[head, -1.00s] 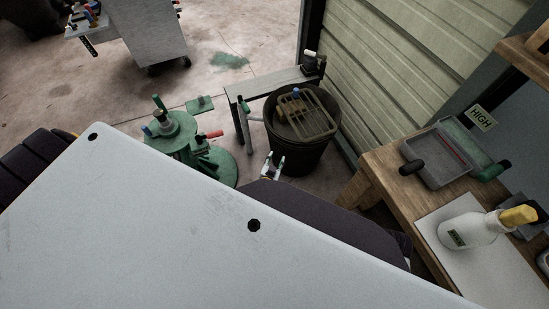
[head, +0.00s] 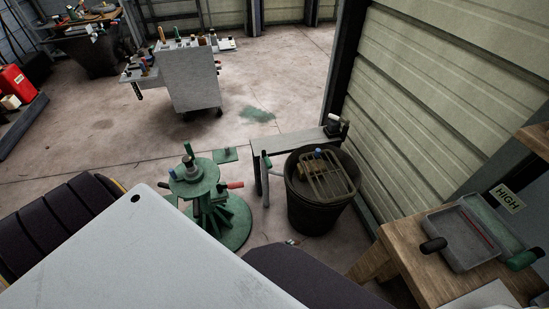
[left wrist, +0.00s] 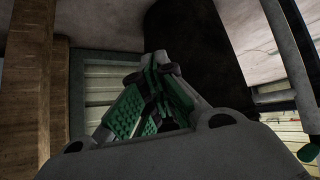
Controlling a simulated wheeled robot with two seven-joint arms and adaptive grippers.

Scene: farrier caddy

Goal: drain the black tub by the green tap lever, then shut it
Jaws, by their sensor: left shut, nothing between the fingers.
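The black tub (head: 315,212) stands on the floor right of centre in the head view, with a wire rack (head: 326,176) across its top. Beside its left rim is a grey upright rod with a green end (head: 267,161). A similar green-ended rod shows at the right of the left wrist view (left wrist: 308,152); I cannot tell whether it is the tap lever. My left gripper (head: 291,242) barely shows below the tub, mostly hidden behind my own body. In the left wrist view its green-padded fingers (left wrist: 160,76) are shut and empty, near a dark surface. My right gripper is not visible.
A green stand (head: 215,205) is left of the tub, and a grey bench (head: 295,143) is behind it. A wooden table (head: 415,265) with a grey tray (head: 462,240) is at right. A grey cart (head: 190,80) stands farther back. Open floor lies between.

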